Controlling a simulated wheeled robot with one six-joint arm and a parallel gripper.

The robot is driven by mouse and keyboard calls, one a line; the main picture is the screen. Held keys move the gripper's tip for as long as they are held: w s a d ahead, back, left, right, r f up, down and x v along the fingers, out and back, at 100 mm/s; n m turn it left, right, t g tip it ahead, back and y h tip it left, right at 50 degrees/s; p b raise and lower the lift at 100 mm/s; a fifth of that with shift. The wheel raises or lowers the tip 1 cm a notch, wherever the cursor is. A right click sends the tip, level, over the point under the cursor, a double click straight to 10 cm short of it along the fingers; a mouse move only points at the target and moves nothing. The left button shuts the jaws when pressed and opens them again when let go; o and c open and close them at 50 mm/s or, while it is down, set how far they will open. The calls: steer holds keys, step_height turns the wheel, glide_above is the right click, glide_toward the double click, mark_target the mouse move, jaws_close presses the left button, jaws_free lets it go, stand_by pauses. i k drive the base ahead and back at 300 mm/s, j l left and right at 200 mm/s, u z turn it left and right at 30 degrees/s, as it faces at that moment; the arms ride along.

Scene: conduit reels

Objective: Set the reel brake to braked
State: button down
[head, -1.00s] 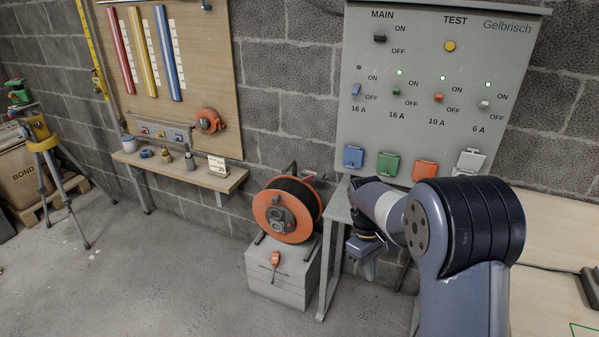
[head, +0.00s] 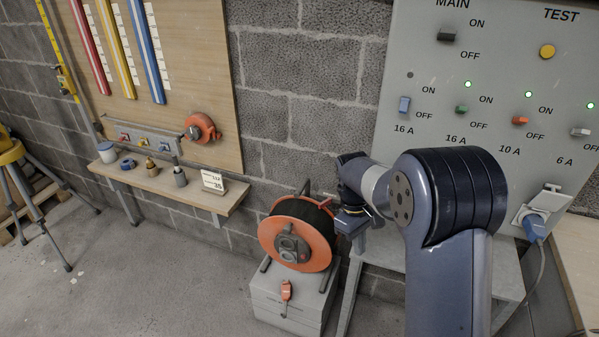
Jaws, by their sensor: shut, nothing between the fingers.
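The cable reel (head: 298,236) has an orange face and dark cable. It stands upright in a dark frame on a pale grey box (head: 287,308). A dark handle-like part rises at the top of its frame. My gripper (head: 351,224) is shut and empty, just right of the reel's upper right edge. It overlaps the space beside the frame, and I cannot tell whether it touches anything. My gripper and forearm hide what lies behind them.
A grey bench (head: 490,262) and the switch panel (head: 490,75) are at the right; a blue plug (head: 536,226) sits in the panel. A wooden shelf (head: 205,193) holds small items at left.

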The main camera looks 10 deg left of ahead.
mark_target(328, 201)
steer(key=i+j, duration=0.75)
steer(key=i, duration=0.2)
